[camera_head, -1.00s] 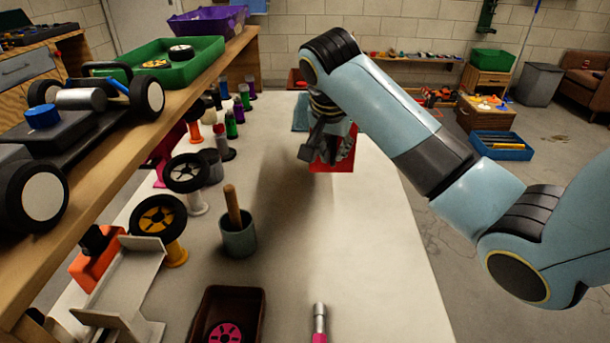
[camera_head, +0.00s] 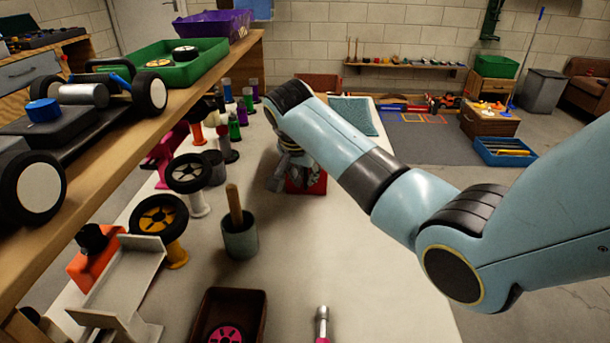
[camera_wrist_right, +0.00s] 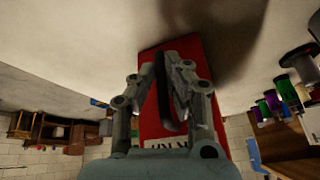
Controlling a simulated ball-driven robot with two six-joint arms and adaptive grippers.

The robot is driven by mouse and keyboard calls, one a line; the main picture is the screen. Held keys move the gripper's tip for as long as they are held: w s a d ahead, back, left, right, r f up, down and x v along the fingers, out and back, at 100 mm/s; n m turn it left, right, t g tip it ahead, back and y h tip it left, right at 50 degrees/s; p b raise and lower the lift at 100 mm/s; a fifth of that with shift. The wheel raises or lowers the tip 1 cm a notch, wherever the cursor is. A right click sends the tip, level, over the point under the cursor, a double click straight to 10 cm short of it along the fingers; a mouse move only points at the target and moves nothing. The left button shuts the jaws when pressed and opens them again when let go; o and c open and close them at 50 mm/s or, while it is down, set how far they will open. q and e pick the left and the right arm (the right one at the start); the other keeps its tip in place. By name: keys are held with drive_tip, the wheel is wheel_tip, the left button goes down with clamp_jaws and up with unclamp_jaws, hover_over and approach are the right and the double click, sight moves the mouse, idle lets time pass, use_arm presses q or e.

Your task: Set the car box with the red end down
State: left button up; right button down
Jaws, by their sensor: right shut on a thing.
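The car box (camera_head: 318,185) shows as a red piece low on the far part of the white table in the head view, partly hidden by my right gripper (camera_head: 289,172). In the right wrist view the box's red face (camera_wrist_right: 205,62) lies behind my right gripper's fingers (camera_wrist_right: 168,82), with dark and white marks near its lower edge. The right gripper is shut on the box. I cannot tell whether the box touches the table or which end is down. My left gripper is not in view.
A wooden shelf (camera_head: 95,168) runs along the left. Beside it stand several spools and wheels, a grey cup (camera_head: 240,238) with a wooden handle, and a brown tray (camera_head: 252,300). A screwdriver (camera_head: 321,322) lies at the front. The table's right half is clear.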

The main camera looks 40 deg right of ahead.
drive_tip(key=c, duration=1.4)
unclamp_jaws()
